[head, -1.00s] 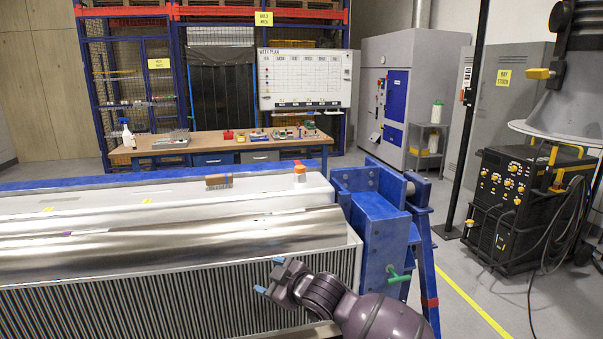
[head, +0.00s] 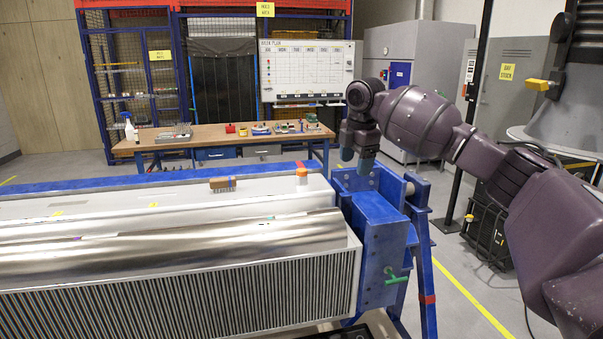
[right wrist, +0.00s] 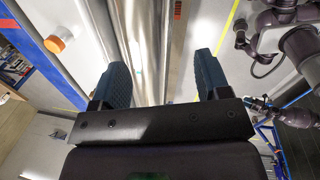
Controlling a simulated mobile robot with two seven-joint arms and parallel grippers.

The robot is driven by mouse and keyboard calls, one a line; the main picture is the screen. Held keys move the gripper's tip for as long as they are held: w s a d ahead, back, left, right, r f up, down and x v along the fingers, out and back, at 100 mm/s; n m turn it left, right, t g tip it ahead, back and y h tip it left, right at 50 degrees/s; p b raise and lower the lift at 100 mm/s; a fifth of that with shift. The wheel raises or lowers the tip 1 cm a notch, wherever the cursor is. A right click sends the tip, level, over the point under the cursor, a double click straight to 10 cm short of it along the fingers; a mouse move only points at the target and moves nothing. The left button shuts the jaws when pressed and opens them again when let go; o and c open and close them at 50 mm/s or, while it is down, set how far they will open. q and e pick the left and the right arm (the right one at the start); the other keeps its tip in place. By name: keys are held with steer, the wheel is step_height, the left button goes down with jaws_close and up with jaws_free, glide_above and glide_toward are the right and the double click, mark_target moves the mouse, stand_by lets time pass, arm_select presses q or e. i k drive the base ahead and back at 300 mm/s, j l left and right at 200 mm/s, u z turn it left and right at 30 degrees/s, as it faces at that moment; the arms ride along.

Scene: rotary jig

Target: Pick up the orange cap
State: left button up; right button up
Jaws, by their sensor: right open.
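The orange cap (head: 301,172) sits on top of a small white container near the right end of the machine's pale top, in the head view. It also shows in the right wrist view (right wrist: 54,44), at the upper left, outside the space between the fingers. My right gripper (head: 357,160) hangs with its blue fingertips downward, to the right of the cap and apart from it, by the blue end frame. In the right wrist view, its two fingers (right wrist: 163,80) are wide apart with nothing between them. My left gripper does not show in the head view.
A wooden brush (head: 222,184) lies left of the cap on the same top. A shiny metal roll (head: 180,238) runs along the front. The blue end frame (head: 378,215) with a green handle stands right. A workbench (head: 215,137) stands behind, beyond open floor.

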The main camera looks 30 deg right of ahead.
mark_target(300, 172)
steer(key=i, duration=0.95)
